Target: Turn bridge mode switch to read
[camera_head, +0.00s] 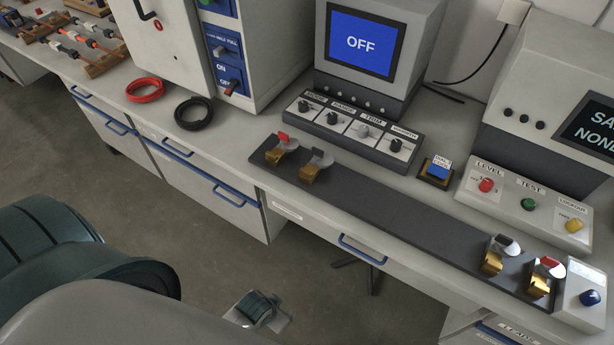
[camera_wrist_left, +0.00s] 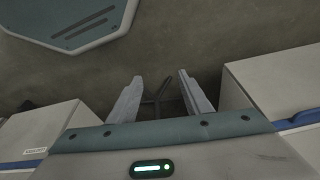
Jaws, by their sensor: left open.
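The bridge unit stands at the back of the bench, its screen (camera_head: 360,43) reading OFF in white on blue. Its sloped control panel (camera_head: 350,133) carries a row of dark and grey knobs. The mode switch (camera_head: 304,106) is the leftmost knob, under a label that seems to read MODE; its exact pointer angle is too small to tell. My right gripper is not identifiable in these views.
A dark strip (camera_head: 400,215) with brass clamps lies in front of the panel. Red (camera_head: 145,90) and black (camera_head: 194,112) cable coils lie to the left, by a grey cabinet (camera_head: 188,45). A button box (camera_head: 528,203) is at right. Floor is open before the drawers.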

